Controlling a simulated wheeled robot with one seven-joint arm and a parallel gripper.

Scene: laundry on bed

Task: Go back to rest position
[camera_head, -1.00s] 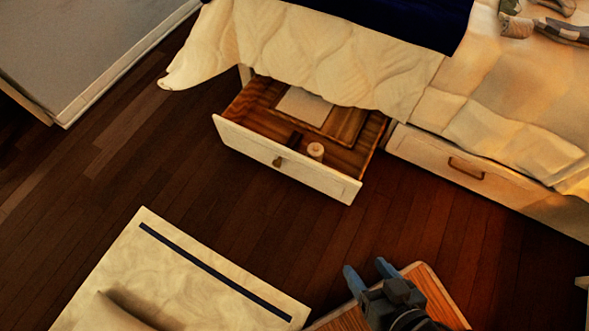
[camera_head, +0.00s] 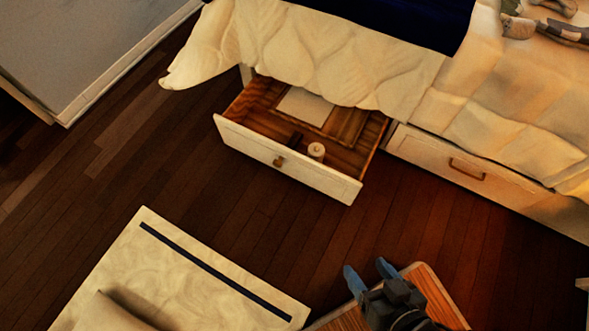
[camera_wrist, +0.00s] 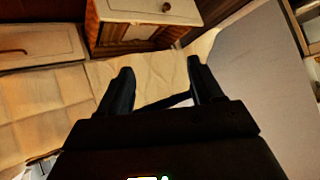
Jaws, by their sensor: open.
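My gripper (camera_head: 369,275) is at the bottom right of the head view, its two blue fingers spread apart with nothing between them. In the wrist view the dark fingers (camera_wrist: 160,85) are also apart and empty. Behind my gripper in the head view is a wooden surface with a pale rim (camera_head: 437,287). My gripper is well apart from the bed and the open drawer.
An open drawer (camera_head: 290,172) juts from under the bed (camera_head: 330,55), holding a small white cylinder (camera_head: 316,151) and a flat pale item (camera_head: 304,106). A shut drawer (camera_head: 440,160) is to its right. A cream piece with a dark stripe (camera_head: 180,285) lies lower left. Dark floor (camera_head: 130,150) is clear.

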